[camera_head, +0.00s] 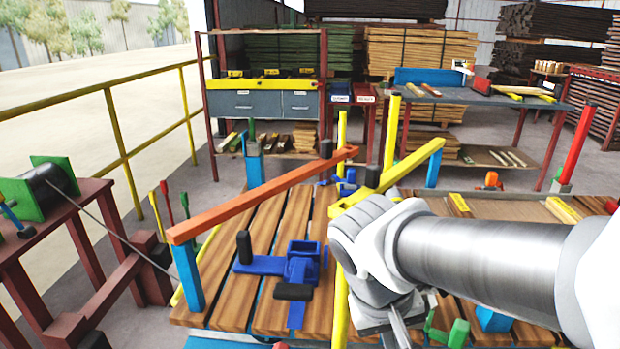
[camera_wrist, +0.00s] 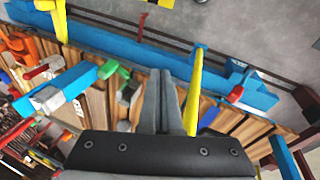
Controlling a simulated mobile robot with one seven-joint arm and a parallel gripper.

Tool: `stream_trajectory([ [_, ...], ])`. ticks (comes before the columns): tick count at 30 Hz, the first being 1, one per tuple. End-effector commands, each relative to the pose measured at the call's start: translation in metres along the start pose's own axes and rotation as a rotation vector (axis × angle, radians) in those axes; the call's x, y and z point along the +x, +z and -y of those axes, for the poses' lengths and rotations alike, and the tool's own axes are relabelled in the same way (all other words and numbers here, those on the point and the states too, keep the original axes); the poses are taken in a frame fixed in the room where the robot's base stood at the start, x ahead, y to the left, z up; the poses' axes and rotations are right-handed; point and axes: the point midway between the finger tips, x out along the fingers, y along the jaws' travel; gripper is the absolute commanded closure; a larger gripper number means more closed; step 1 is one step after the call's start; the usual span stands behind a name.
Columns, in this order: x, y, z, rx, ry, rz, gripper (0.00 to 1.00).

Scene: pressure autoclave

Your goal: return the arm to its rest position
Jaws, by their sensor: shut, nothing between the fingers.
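My arm (camera_head: 480,262) reaches in from the right edge of the head view, over the slatted wooden bench (camera_head: 235,262). Its wrist is bent downward near the middle of the picture. My gripper (camera_wrist: 159,75) is shut and empty in the wrist view, its two grey fingers side by side over the bench. In the head view only part of the gripper shows below the wrist, at the lower edge. A yellow post (camera_wrist: 194,92) stands just right of the fingers in the wrist view; I cannot tell the gap.
An orange bar (camera_head: 262,193) and a blue clamp-like fixture (camera_head: 300,262) are left of my wrist. A yellow bar (camera_head: 412,163) rises behind it. Green parts (camera_head: 458,333) lie below the forearm. A red stand with a black drum (camera_head: 50,187) is far left.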

Motion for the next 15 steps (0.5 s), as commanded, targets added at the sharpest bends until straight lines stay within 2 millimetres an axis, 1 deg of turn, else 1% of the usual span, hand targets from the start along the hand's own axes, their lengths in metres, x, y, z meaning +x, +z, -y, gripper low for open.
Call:
stream_trajectory([
  [1, -0.006, 0.004, -0.007, 0.030, -0.043, -0.031, 1.00],
  [6, -0.025, 0.012, -0.021, 0.083, -0.165, -0.149, 1.00],
  [14, -0.053, 0.020, -0.038, 0.142, -0.256, -0.360, 1.00],
  [15, -0.065, 0.019, -0.041, 0.141, -0.260, -0.375, 1.00],
])
